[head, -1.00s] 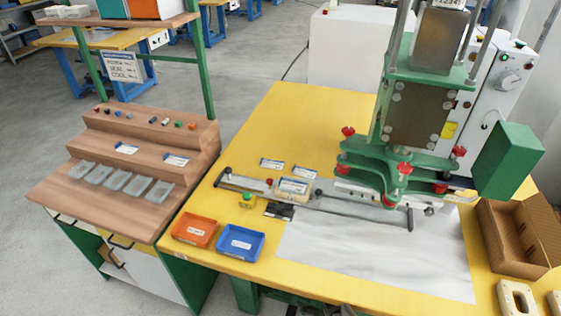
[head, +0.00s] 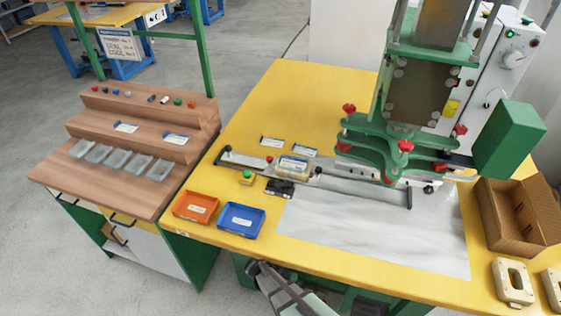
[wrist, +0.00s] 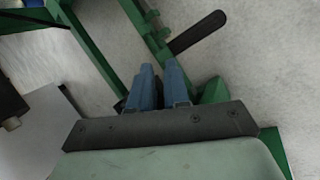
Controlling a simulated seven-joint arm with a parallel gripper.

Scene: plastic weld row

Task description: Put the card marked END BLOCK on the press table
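Two white cards lie on the wooden bench's middle step, a left one (head: 126,127) and a right one (head: 176,139). Two more cards lie on the yellow press table (head: 330,85), a left one (head: 271,142) and a right one (head: 304,151). Their print is too small to read, so I cannot tell which is END BLOCK. In the wrist view my gripper (wrist: 159,68) points down at the floor beside green frame parts. Its blue fingers are close together with a narrow gap and nothing visible between them. In the head view part of my arm shows at the bottom edge, below the table front.
An orange tray (head: 195,207) and a blue tray (head: 241,220) stand at the table's front left. The green press (head: 405,130) and a cardboard box (head: 515,215) stand right. Clear trays (head: 120,160) line the bench's lower step. Free yellow surface lies behind the cards.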

